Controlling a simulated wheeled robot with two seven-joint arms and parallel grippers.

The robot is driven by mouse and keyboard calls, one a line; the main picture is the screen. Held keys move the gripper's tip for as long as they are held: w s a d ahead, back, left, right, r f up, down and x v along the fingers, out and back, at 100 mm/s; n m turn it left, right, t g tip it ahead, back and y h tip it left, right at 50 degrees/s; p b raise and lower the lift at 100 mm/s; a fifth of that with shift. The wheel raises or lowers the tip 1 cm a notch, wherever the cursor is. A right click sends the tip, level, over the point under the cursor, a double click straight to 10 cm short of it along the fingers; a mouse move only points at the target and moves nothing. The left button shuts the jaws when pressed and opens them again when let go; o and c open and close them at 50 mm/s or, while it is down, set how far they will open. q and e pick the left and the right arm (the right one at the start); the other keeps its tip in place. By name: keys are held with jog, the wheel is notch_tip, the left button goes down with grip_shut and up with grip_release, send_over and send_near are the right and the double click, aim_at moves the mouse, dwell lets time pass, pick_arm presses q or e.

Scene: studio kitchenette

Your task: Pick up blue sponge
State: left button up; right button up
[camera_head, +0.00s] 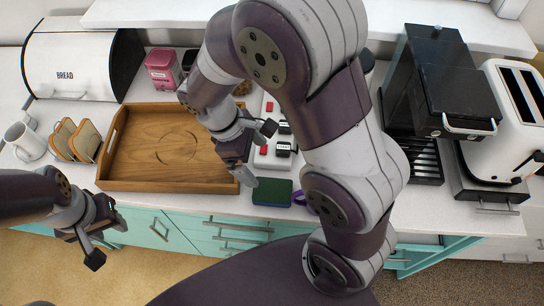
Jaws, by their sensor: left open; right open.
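The blue sponge (272,194) lies on the front edge of the counter, right of the wooden tray. Its upper face looks dark green and its side blue. My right gripper (257,153) is open and empty above the counter, just behind and left of the sponge. One of its fingers points down close to the sponge's left end; I cannot tell whether they touch. My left gripper (106,236) is open and empty at the lower left, in front of the drawers and away from the sponge.
The wooden tray (120,140) fills the counter's middle left. A purple ring-like object (299,198) sits right beside the sponge. A white power strip (268,160) with red switches lies behind it. Toast rack (75,140), mug (24,141), coffee machine (440,80) and toaster (515,110) stand farther out.

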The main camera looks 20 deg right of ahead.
aim_at(273, 190)
jog(key=s+f+b, duration=0.1)
jog(key=s+f, duration=0.1)
jog(key=f, duration=0.1)
jog(key=shift+s+n+h, duration=0.25)
jog(key=shift+n+h, duration=0.05)
jog(key=x, duration=0.5)
jog(key=shift+w+d+f, duration=0.25)
jog(key=shift+w+f, duration=0.05)
jog(key=f, duration=0.1)
jog(key=s+f, duration=0.1)
jog(key=f, duration=0.1)
jog(key=shift+d, duration=0.15)
pick_arm(q)
jog(key=shift+s+a+f, duration=0.25)
jog(key=shift+a+f, duration=0.4)
jog(key=shift+f, duration=0.2)
pick_arm(e)
jog(key=shift+w+d, duration=0.1)
jog(key=shift+d, duration=0.05)
pick_arm(q)
jog(key=shift+b, duration=0.3)
pick_arm(e)
jog(key=shift+f, duration=0.15)
jog(key=c, duration=1)
